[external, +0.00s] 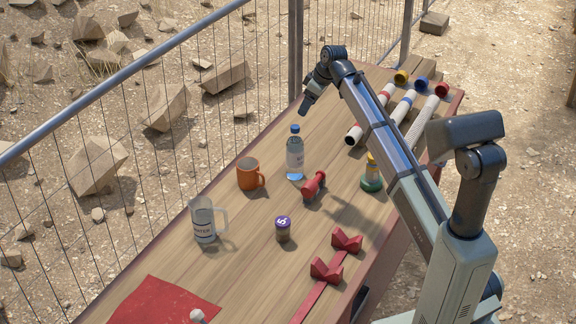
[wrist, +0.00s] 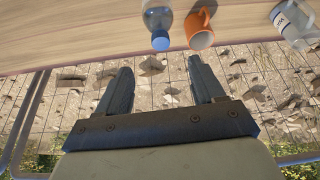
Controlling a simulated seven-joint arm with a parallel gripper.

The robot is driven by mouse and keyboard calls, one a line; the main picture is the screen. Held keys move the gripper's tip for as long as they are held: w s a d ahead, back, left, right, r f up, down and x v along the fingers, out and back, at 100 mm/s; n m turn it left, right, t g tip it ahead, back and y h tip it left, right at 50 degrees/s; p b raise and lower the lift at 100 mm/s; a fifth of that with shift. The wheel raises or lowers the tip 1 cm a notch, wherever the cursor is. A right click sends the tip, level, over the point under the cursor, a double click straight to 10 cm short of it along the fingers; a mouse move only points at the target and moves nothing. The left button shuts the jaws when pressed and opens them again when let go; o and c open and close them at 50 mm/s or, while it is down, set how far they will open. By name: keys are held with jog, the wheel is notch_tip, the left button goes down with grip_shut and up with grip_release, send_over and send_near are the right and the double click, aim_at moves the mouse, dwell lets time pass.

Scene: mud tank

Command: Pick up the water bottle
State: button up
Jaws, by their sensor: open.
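The water bottle (external: 295,158) is clear with a blue cap and a pale label. It stands upright on the wooden table (external: 240,210), behind the red dumbbell-shaped object and right of the orange mug. It also shows in the wrist view (wrist: 157,22), at the top and partly cut off by the edge. My gripper (external: 306,106) is above the table's far side, higher than the bottle and apart from it. In the wrist view my gripper (wrist: 163,82) has its two fingers spread with nothing between them.
An orange mug (external: 248,174), a clear water jug (external: 203,220), a small purple-lidded jar (external: 283,229) and a red dumbbell-shaped object (external: 314,186) stand near the bottle. A wire fence (external: 120,130) runs along the far edge.

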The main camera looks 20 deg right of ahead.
aim_at(296, 127)
jog(key=x, duration=1.2)
jog(key=shift+a, duration=0.1)
jog(key=shift+s, duration=0.1)
grip_shut()
dwell(0.4)
jog(key=shift+r, duration=0.1)
